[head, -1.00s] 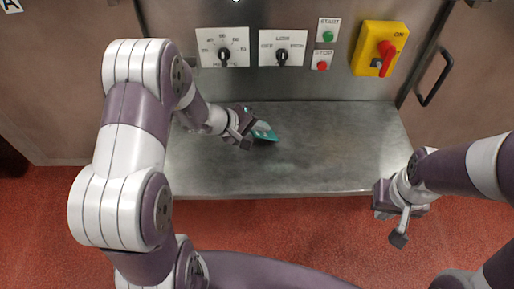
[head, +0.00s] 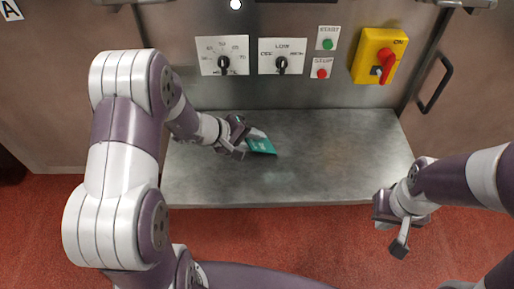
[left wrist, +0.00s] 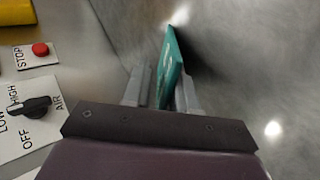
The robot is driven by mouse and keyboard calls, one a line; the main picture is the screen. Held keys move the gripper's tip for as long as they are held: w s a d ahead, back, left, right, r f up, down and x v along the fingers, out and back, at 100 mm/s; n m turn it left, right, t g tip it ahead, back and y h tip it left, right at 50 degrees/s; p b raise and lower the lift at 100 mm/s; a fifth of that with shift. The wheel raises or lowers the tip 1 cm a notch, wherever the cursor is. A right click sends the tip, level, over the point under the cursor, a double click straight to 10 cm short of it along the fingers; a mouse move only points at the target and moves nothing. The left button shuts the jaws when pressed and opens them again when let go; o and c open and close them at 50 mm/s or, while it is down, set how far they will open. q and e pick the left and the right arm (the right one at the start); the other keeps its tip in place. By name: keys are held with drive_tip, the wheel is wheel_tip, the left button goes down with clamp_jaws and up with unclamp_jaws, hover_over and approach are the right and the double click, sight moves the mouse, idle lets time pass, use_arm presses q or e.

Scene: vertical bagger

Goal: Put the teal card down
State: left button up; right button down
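The teal card (head: 262,146) is at the tip of my left gripper (head: 244,143), over the left-middle part of the grey metal shelf (head: 325,165). In the left wrist view the card (left wrist: 171,65) stands tilted between the two grey fingers of my left gripper (left wrist: 164,92). The fingers lie close on both sides of it, and its far end reaches past them. A dark shadow lies beside it on the metal; I cannot tell whether its edge touches the shelf. My right gripper (head: 398,228) is empty near the shelf's front right corner; its finger gap is unclear.
Behind the shelf, a panel holds two black rotary knobs (head: 223,63) (head: 282,64), a green start button (head: 327,44), a red stop button (head: 322,74) and a yellow switch box (head: 370,55). A door handle (head: 436,83) is at right. The shelf's middle and right are clear.

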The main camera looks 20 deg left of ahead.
use_arm(q)
drive_tip(key=p+v, duration=0.1)
drive_tip(key=v, duration=0.3)
drive_tip(key=shift+s+a+r, duration=0.1)
drive_tip(key=shift+r, duration=0.2)
drive_tip(key=shift+s+a+r+p, duration=0.15)
drive_tip(key=shift+s+a+p, duration=0.15)
drive_tip(key=shift+p, duration=0.05)
wheel_tip(320, 180, up, 8)
drive_tip(key=s+a+p, duration=0.1)
drive_tip(key=p, duration=0.4)
drive_tip(key=shift+s+a, duration=0.25)
drive_tip(key=shift+a, duration=0.1)
